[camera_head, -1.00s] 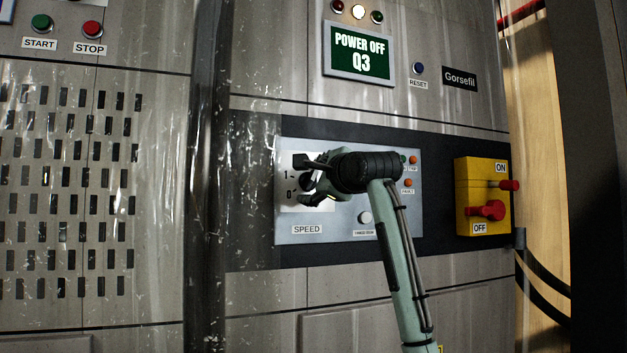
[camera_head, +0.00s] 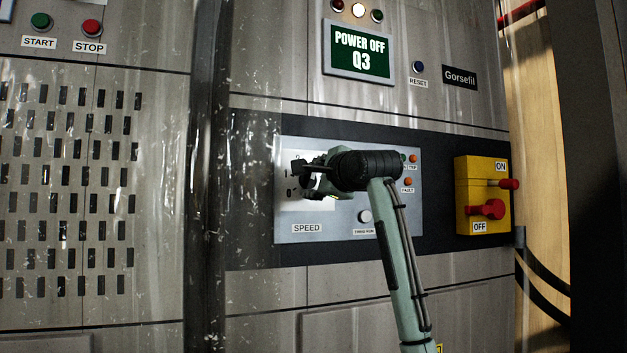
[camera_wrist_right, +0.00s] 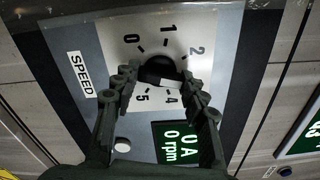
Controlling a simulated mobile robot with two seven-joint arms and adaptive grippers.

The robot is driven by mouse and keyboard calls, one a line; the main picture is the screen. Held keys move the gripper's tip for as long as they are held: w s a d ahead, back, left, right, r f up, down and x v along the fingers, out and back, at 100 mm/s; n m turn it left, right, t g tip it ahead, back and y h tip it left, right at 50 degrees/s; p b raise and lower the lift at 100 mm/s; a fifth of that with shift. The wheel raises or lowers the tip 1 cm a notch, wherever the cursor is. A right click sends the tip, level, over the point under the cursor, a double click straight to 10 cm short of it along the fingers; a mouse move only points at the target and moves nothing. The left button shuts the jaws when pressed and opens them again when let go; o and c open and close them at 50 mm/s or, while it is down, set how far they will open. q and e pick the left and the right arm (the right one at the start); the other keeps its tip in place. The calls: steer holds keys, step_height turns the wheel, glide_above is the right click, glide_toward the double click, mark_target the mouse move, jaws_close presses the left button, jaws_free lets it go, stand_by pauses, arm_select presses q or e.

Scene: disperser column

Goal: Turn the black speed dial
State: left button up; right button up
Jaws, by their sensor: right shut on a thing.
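The black speed dial (camera_wrist_right: 158,70) shows in the right wrist view on a white scale plate with numbers from 0 to 5, beside the SPEED label (camera_wrist_right: 80,74). My right gripper (camera_wrist_right: 159,88) is shut on the dial, with one finger on each side of it. Which number the dial points to is hard to tell. In the head view my right gripper (camera_head: 312,178) is at the speed scale (camera_head: 292,200) and hides most of the dial. My left gripper is not in view.
A green display (camera_wrist_right: 175,142) reads 0 A, 0 rpm. The upper screen (camera_head: 360,52) reads POWER OFF Q3. A yellow box with red ON/OFF handles (camera_head: 482,196) is at the right. A dark vertical post (camera_head: 207,200) stands left of the panel.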

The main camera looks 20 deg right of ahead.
steer(key=n, duration=1)
steer(key=shift+n, duration=0.4)
steer(key=n, duration=0.3)
steer(key=shift+n, duration=0.3)
steer(key=n, duration=0.3)
steer(key=shift+n, duration=0.3)
steer(key=n, duration=0.3)
steer(key=shift+n, duration=0.4)
steer(key=n, duration=0.6)
steer(key=shift+f, duration=0.1)
steer(key=shift+n, duration=0.4)
steer(key=o, duration=1.2)
steer(key=shift+c, duration=0.2)
